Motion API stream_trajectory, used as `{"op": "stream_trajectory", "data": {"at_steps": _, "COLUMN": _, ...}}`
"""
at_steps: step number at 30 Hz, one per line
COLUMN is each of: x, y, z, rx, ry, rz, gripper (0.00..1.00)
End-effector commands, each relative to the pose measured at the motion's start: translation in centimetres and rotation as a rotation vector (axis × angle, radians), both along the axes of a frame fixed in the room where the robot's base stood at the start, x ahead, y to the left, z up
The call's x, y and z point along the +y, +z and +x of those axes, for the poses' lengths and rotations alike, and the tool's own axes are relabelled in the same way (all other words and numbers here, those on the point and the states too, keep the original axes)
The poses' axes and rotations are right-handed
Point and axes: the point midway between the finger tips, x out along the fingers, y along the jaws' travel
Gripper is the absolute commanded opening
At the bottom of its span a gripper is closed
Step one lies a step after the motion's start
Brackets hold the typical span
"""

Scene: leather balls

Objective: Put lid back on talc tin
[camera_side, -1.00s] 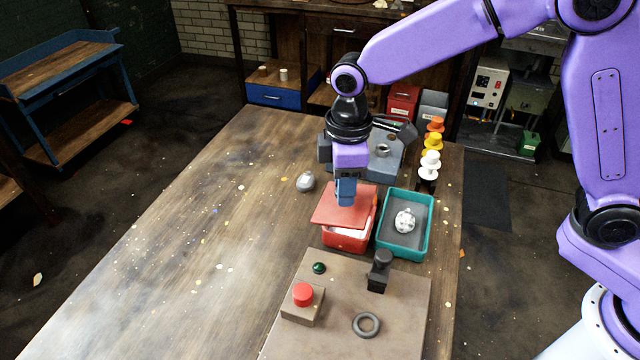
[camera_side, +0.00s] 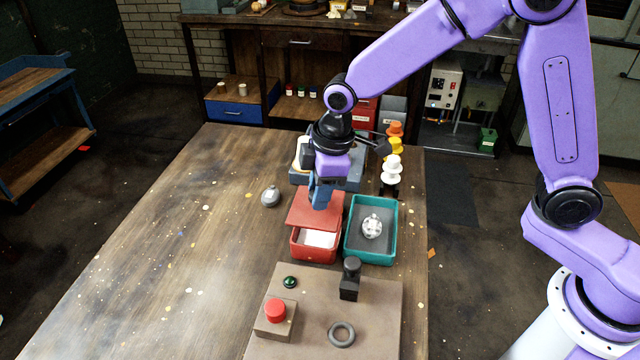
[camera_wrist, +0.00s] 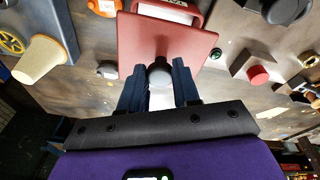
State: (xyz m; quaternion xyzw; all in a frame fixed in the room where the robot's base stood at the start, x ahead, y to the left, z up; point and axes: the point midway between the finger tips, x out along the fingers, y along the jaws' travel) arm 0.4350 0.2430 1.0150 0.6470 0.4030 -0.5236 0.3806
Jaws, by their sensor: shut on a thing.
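The red talc tin (camera_side: 313,252) stands on the table in the side view, its top partly uncovered with white talc (camera_side: 319,239) showing at the near side. The flat red lid (camera_side: 303,211) is above the tin's far part, slightly tilted. Whether it touches the rim I cannot tell. My gripper (camera_side: 321,200) is shut on the lid's grey knob (camera_wrist: 160,68), which shows between the blue fingers in the wrist view. There the lid (camera_wrist: 135,42) spreads beyond the fingertips, and part of the red tin (camera_wrist: 165,13) shows past its edge.
A teal tray (camera_side: 396,232) holding a white patterned ball (camera_side: 372,226) stands close on the right. A grey ball (camera_side: 270,196) lies left of the tin. In front is a board (camera_side: 300,335) with a red button (camera_side: 275,310), a black post (camera_side: 350,278) and a ring (camera_side: 341,334). The table's left is clear.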

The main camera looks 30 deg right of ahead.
Motion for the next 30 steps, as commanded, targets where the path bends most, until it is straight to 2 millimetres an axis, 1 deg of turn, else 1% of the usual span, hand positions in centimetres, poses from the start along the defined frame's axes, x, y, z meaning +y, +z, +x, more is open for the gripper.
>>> {"op": "stream_trajectory", "data": {"at_steps": 6, "x": 0.0, "y": -2.0, "z": -0.1, "rx": 0.003, "ry": 0.0, "rz": -0.002, "gripper": 0.01}}
{"op": "stream_trajectory", "data": {"at_steps": 15, "x": 0.0, "y": -4.0, "z": 0.0, "rx": 0.001, "ry": 0.0, "rz": -0.001, "gripper": 0.01}}
{"op": "stream_trajectory", "data": {"at_steps": 21, "x": 0.0, "y": -4.6, "z": 0.0, "rx": 0.001, "ry": 0.0, "rz": -0.001, "gripper": 0.01}}
{"op": "stream_trajectory", "data": {"at_steps": 30, "x": 0.0, "y": -4.6, "z": 0.0, "rx": 0.001, "ry": 0.0, "rz": -0.001, "gripper": 0.01}}
